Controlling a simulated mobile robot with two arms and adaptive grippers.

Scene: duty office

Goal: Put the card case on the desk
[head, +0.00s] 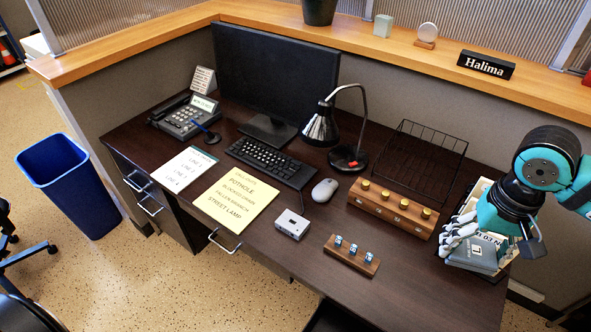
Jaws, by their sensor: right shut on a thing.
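My right gripper (457,232) comes in from the right and is shut on a flat grey case with a pale square mark, which I take to be the card case (472,255). The gripper hides part of it. The case is at the right end of the dark desk (395,290), over or among other printed cards or booklets; I cannot tell whether it touches them. My left gripper is not in view.
A wooden block with brass knobs (392,208) and a smaller wooden rack (351,255) stand left of my gripper. A small white box (292,224), mouse (325,190), lamp (347,157) and wire tray (415,160) are farther left and back. The front right desk top is bare.

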